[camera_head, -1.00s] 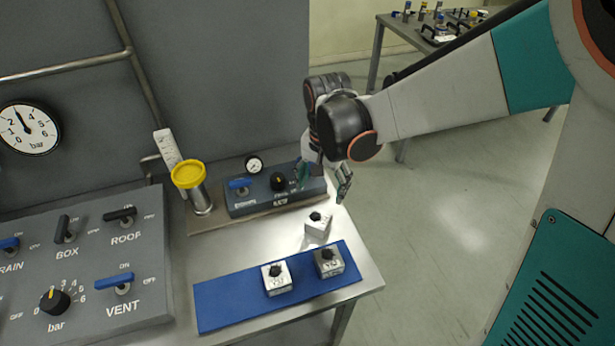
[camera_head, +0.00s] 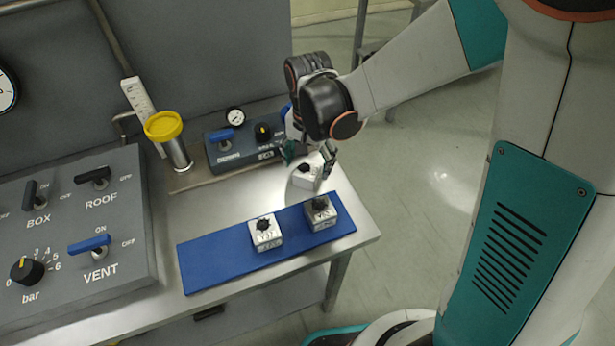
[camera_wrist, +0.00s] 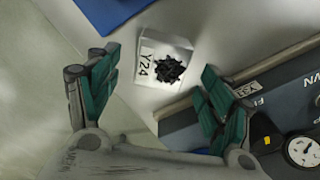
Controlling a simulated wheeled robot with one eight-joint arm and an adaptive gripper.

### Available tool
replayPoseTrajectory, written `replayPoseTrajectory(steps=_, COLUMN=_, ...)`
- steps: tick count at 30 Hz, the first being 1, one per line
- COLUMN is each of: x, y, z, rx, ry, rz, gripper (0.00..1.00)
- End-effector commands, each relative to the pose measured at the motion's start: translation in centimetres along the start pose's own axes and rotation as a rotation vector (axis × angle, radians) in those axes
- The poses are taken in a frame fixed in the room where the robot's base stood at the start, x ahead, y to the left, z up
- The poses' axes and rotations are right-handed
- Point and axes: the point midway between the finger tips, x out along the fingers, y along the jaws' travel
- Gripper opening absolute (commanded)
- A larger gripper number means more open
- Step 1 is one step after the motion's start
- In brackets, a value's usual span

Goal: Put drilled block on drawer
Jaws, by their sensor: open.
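A white block (camera_head: 306,182) with a black star-shaped knob on top stands on the metal table behind the blue mat. In the wrist view the block (camera_wrist: 151,48) is marked Y24. My gripper (camera_head: 308,160) is open just above this block. In the wrist view the green-padded fingers of my gripper (camera_wrist: 157,62) are spread to either side of it, apart from it. Two similar knobbed blocks, one left (camera_head: 267,240) and one right (camera_head: 320,217), stand on the mat. I cannot tell which is the drilled block, and I recognise no drawer.
The blue mat (camera_head: 212,264) lies along the table's front. A grey valve box with a gauge (camera_head: 224,156) stands behind the gripper. A yellow-capped cylinder (camera_head: 163,126) stands at the back left, near a large switch panel (camera_head: 60,270). The table's right edge is close.

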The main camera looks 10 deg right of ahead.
Motion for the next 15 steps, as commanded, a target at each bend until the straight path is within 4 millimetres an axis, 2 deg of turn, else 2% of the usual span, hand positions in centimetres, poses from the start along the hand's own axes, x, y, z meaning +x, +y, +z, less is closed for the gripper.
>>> replayPoseTrajectory(steps=1, x=1.2, y=-0.1, z=0.2, rx=-0.001, ry=0.0, rz=0.0, gripper=0.73)
replayPoseTrajectory(steps=6, x=3.4, y=-0.1, z=0.3, rx=0.0, ry=0.0, rz=0.0, gripper=0.73)
replayPoseTrajectory(steps=15, x=3.7, y=-0.1, z=0.3, rx=0.0, ry=0.0, rz=0.0, gripper=0.73)
